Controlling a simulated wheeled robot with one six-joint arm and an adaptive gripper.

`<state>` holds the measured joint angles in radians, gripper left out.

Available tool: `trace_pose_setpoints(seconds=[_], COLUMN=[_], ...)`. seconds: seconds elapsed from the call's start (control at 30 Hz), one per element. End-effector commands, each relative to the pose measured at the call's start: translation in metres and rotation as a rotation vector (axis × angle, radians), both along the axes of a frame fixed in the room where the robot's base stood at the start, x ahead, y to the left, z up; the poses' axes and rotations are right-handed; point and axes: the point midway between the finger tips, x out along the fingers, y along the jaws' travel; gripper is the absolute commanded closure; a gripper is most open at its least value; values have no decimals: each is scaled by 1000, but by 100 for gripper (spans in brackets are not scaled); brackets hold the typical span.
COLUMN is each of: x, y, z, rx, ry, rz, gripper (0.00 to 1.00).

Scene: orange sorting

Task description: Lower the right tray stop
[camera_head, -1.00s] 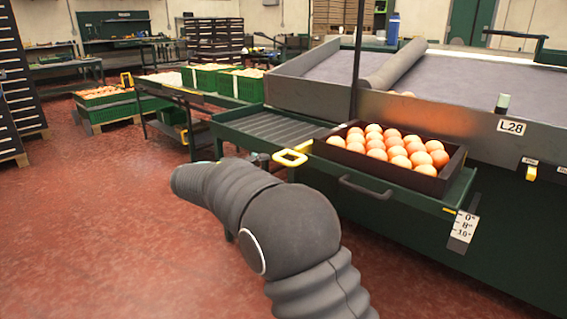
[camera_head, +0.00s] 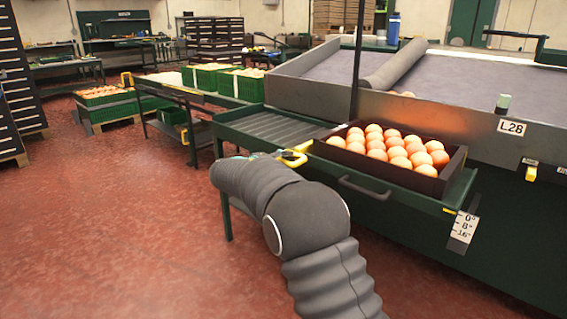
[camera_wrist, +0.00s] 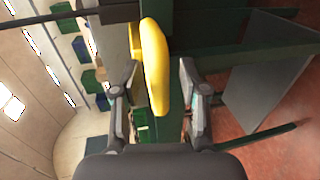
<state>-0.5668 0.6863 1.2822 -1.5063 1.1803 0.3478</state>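The yellow loop handle of a tray stop (camera_head: 294,157) sits at the left end of the orange tray's ledge, partly covered by my arm. In the wrist view the yellow handle (camera_wrist: 153,60) runs between the two fingers of my gripper (camera_wrist: 157,82). The fingers stand apart on either side of it, with a visible gap on the right. My gripper is open around the handle and does not appear clamped. In the head view my arm hides most of the gripper.
A dark tray of oranges (camera_head: 455,172) stands on the green ledge, right of the handle. A grey roller section (camera_head: 275,126) lies to the left. An angle scale (camera_head: 464,227) hangs at the ledge's right end. The red floor (camera_head: 110,230) on the left is clear.

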Motion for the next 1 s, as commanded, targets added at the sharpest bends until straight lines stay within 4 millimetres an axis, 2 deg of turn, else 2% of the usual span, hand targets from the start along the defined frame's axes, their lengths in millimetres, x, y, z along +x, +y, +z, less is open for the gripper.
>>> trace_pose_setpoints(seconds=[0.03,0.17,0.47,0.57,0.8,1.0], x=[0,0,0,0,-1,-1], y=[0,0,0,1,0,0], z=[0,0,-2,-11,-47,-52], rx=[0,0,0,1,0,1], ry=[0,0,0,1,3,3], rz=[0,0,0,0,0,0], gripper=[67,99,100,100,100,100])
